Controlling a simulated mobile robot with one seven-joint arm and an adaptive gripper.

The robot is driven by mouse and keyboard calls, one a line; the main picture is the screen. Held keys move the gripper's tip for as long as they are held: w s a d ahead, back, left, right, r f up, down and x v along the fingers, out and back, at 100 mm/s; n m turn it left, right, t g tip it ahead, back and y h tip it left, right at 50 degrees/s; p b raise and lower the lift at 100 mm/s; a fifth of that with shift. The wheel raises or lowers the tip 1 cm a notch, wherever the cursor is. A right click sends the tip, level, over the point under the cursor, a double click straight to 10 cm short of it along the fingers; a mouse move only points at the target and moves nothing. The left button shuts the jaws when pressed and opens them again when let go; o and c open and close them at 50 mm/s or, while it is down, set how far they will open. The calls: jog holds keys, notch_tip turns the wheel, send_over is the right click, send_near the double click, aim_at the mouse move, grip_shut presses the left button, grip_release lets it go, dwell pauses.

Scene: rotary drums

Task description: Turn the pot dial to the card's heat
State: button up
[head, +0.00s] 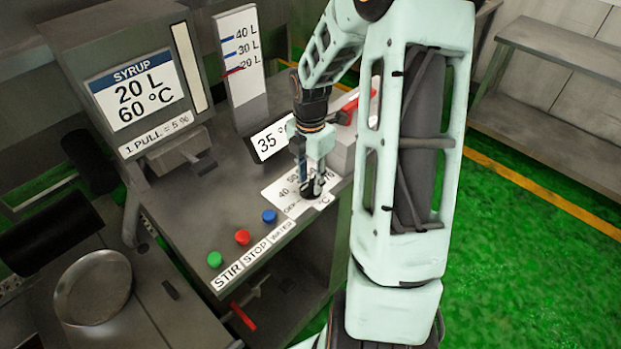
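The card (135,92) on the upright panel at left reads SYRUP, 20 L, 60 °C. A small display (267,141) on the machine top reads 35 °; its right end is hidden behind my arm. The pot dial (311,194) is a dark knob on a white printed scale plate (287,204), where 40 can be read and the rest is largely covered. My gripper (313,187) points down at the dial, with its fingertips at or just over the knob. Whether the fingers touch or grip it cannot be told.
Green (214,259), red (242,237) and blue (269,216) buttons sit along the front edge, left of the dial. A level gauge (240,55) stands behind. A red handle (353,100) lies close to my arm. A round pan (93,287) is at lower left.

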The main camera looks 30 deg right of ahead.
jog(key=shift+f, duration=0.1)
grip_shut()
